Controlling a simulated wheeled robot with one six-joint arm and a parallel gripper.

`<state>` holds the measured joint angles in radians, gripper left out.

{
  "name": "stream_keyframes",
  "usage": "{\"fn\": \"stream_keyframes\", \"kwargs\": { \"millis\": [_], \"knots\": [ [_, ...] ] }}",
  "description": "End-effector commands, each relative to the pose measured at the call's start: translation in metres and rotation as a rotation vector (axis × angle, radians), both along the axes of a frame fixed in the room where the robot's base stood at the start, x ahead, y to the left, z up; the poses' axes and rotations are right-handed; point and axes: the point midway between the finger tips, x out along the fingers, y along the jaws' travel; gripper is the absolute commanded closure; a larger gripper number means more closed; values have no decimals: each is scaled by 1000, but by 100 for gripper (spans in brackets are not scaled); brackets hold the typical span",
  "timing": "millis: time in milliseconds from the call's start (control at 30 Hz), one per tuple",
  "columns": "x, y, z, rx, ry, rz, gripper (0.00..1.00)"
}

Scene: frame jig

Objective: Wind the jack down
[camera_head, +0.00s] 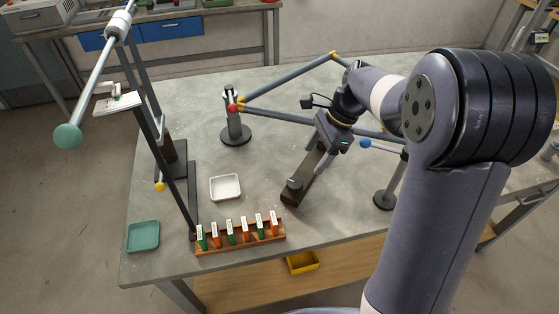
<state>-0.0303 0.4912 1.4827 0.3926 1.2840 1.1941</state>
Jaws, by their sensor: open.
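A black round-based stand (235,131) with a red knob on top stands under the left corner of a grey tube frame (290,82). Another round-based stand (386,198) is at the right. I cannot tell for sure which part is the jack.
A wooden rack (240,243) of green and orange tagged pieces stands at the front. A white tray (226,187) and green tray (143,236) are nearby. A tall post (165,165) with a slanted green-ended rod (90,88) rises at the left.

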Motion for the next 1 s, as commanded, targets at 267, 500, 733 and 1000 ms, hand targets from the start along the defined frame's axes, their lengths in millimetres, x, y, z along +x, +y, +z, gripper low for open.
{"fn": "stream_keyframes", "kwargs": {
  "millis": [267, 500, 733, 1000],
  "knots": [
    [1, 11, -24, 5, 11, -7, 37],
    [-4, 28, -67, 4, 11, -7, 37],
    [-7, 39, -93, 4, 7, -6, 37],
    [-7, 41, -100, 4, 4, -7, 37]
  ]
}}
